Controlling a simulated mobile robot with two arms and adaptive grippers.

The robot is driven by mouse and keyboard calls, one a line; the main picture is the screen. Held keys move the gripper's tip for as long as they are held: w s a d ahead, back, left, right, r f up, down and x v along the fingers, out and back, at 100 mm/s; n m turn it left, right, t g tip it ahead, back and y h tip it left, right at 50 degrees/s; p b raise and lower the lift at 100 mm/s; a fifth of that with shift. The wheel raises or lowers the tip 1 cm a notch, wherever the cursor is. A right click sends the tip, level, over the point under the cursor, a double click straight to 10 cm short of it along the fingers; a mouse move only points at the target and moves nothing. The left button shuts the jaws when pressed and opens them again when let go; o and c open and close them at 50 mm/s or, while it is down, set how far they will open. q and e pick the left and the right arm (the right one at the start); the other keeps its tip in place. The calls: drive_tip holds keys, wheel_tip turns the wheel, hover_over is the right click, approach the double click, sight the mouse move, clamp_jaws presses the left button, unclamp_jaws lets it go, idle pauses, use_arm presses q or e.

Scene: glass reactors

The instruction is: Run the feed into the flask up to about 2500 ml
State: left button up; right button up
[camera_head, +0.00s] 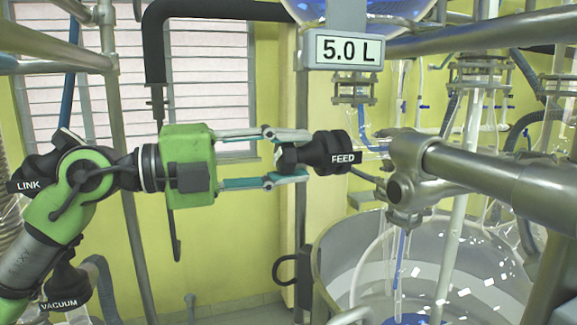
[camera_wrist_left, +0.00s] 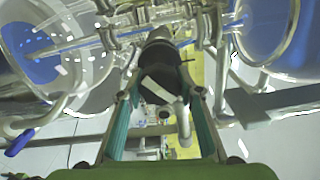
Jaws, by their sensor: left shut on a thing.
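The black FEED valve knob (camera_head: 333,153) is in the middle of the head view, its label facing me. My left gripper (camera_head: 288,158) reaches it from the left, with its two fingers shut on the knob's near end, above and below. In the left wrist view the black knob (camera_wrist_left: 159,68) lies ahead, between the fingertips of the left gripper (camera_wrist_left: 160,95). A round glass vessel with blue in it (camera_head: 405,8) shows at the top, cut off by the frame, above a "5.0 L" sign (camera_head: 346,51). Its liquid level cannot be read. My right gripper is not in view.
A large open basin (camera_head: 335,262) with glass and white flecks stands below right. Thick metal pipes and a clamp (camera_head: 408,155) stand close right of the knob. LINK (camera_head: 30,185) and VACUUM (camera_head: 60,303) knobs are at left. A black pipe (camera_head: 155,60) hangs behind my arm.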

use_arm(q)
drive_tip(key=m, duration=0.1)
drive_tip(key=m+b, duration=0.2)
drive_tip(key=shift+f+m, duration=0.25)
drive_tip(key=shift+m, duration=0.15)
drive_tip(key=m+b, duration=0.1)
drive_tip(key=m, duration=0.2)
drive_tip(key=shift+m+b, duration=0.3)
drive_tip(key=shift+b, duration=0.1)
drive_tip(key=m+b, duration=0.1)
drive_tip(key=m, duration=0.2)
drive_tip(key=shift+f+m+b, duration=0.1)
drive_tip(key=shift+m+b, duration=0.2)
drive_tip(key=shift+b, duration=0.05)
drive_tip(key=m+b, duration=0.1)
drive_tip(key=m, duration=0.2)
drive_tip(key=shift+w+m, duration=0.1)
drive_tip(key=shift+m, duration=0.2)
drive_tip(key=m+b, duration=0.2)
drive_tip(key=m, duration=0.4)
drive_tip(key=shift+w, duration=0.1)
drive_tip(key=m, duration=0.4)
drive_tip(key=shift+b, duration=0.35)
drive_tip(key=shift+m, duration=1.6)
drive_tip(key=shift+m, duration=0.3)
